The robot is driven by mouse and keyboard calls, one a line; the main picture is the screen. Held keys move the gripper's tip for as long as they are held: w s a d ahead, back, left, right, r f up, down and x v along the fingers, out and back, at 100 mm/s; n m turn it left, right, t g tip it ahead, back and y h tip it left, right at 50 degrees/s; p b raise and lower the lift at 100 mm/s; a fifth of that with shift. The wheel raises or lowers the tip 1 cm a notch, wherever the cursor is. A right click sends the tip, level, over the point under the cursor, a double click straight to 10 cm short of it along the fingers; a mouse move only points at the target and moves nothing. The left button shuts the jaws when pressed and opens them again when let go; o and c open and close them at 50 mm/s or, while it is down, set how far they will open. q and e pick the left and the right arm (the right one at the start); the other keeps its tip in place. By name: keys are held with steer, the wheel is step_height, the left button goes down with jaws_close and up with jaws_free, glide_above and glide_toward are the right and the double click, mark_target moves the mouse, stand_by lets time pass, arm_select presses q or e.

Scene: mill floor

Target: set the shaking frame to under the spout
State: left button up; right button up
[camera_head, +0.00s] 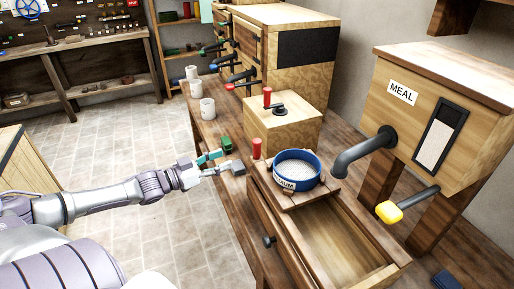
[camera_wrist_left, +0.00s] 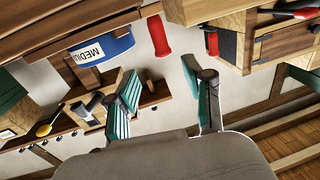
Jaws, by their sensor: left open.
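The shaking frame (camera_head: 318,193) is a small wooden carriage across the top of an open wooden box. It bears a blue-rimmed sieve (camera_head: 297,170) with a label and pale contents; the sieve also shows in the left wrist view (camera_wrist_left: 104,47). A red handle (camera_head: 256,148) stands at the frame's left, seen again in the wrist view (camera_wrist_left: 157,36). The grey spout (camera_head: 360,150) comes from the MEAL bin (camera_head: 415,110); its mouth is to the right of the sieve. My left gripper (camera_head: 231,157) is open and empty, left of the red handle and apart from it.
Behind the frame is a wooden box (camera_head: 283,128) with another red handle (camera_head: 267,97). White cups (camera_head: 207,109) stand along the bench's left edge. A yellow-ended lever (camera_head: 389,211) sticks out below the spout.

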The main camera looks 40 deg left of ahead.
mark_target(257, 146)
arm_select(q)
steer(key=x, duration=1.3)
steer(key=shift+w+a+b, duration=0.15)
steer(key=shift+b, duration=0.15)
jaws_close()
